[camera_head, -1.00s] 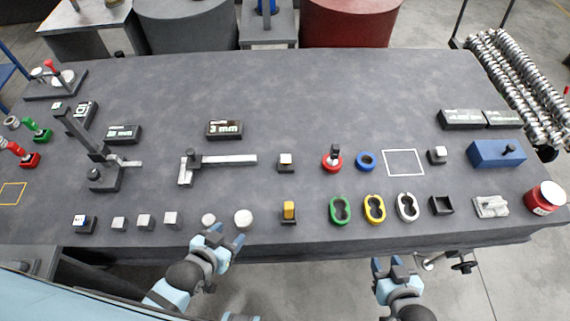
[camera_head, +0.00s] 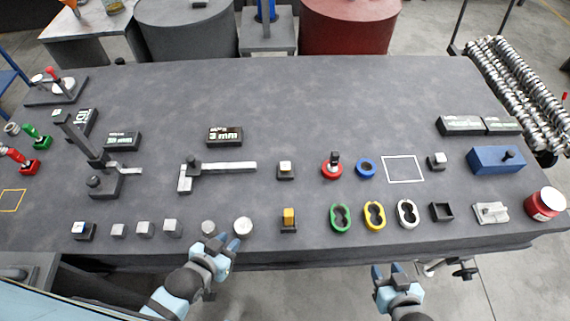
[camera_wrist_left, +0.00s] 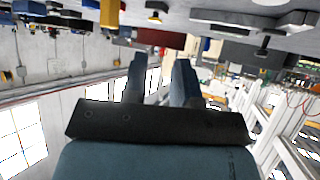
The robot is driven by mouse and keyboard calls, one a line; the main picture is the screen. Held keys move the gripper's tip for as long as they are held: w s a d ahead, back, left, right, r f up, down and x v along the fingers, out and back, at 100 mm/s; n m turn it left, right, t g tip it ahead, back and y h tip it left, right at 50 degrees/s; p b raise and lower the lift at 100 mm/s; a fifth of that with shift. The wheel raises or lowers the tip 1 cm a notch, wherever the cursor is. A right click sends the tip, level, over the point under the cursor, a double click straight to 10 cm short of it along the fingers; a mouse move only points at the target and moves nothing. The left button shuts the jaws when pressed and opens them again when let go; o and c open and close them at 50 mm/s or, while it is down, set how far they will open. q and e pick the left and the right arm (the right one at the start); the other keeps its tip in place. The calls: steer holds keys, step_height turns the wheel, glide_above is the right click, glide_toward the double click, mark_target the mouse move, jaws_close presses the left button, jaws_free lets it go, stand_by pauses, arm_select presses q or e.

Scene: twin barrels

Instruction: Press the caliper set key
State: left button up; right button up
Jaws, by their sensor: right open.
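The caliper (camera_head: 215,167) lies mid-left on the grey bench in the head view, with a "3 mm" display (camera_head: 225,136) behind it. To its right stands a dark block with a pale cap (camera_head: 285,167). Nearer the front edge stands a block with a yellow cap (camera_head: 289,217). No label shows which is the set key. My left gripper (camera_head: 229,241) is at the bench's front edge, just in front of two pale discs, apart from the keys. The left wrist view shows its fingers (camera_wrist_left: 161,64) apart and empty. My right gripper (camera_head: 387,269) is open and empty, off the front edge.
Several small blocks stand at front left, near a height gauge (camera_head: 104,180). Green (camera_head: 340,217), yellow (camera_head: 374,215) and white rings lie at front right. A blue box (camera_head: 496,160) and red can (camera_head: 545,203) stand far right. The bench's back middle is clear.

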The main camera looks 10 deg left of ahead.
arm_select(q)
jaws_close()
stand_by(1.4)
